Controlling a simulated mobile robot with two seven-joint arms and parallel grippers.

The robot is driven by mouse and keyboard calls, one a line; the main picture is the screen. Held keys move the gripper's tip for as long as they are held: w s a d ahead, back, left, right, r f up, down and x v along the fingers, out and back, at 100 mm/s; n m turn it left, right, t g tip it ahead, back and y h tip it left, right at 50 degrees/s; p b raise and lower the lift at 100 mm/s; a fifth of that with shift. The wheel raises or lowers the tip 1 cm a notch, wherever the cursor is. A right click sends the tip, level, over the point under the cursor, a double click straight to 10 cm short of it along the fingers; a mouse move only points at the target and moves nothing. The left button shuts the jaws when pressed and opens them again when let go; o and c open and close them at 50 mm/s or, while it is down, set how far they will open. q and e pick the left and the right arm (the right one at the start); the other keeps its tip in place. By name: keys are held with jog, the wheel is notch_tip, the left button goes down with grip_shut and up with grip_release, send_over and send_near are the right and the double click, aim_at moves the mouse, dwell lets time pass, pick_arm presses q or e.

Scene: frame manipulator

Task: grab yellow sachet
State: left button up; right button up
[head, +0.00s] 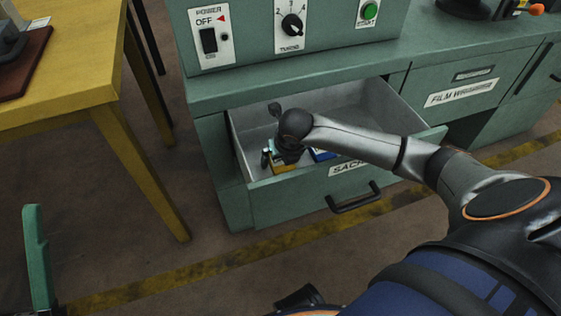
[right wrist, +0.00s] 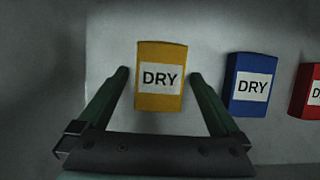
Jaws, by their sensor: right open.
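The yellow sachet (right wrist: 160,88), labelled DRY, is in the open drawer (head: 412,104). In the head view only a little of the yellow sachet (head: 281,168) shows below my right gripper. My right gripper (right wrist: 158,74) is open and empty, reaching down into the drawer. In the right wrist view its two green fingers stand on the left and right of the yellow sachet, with a small gap on each side. My right wrist hides much of the gripper in the head view.
A blue sachet (right wrist: 249,84) and a red sachet (right wrist: 308,90) lie to the right of the yellow one. The drawer walls surround the gripper. A green cabinet (head: 290,88) stands behind, and a yellow table (head: 75,85) is at the left.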

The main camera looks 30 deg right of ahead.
jog(key=shift+f, duration=0.1)
jog(key=c, duration=1.3)
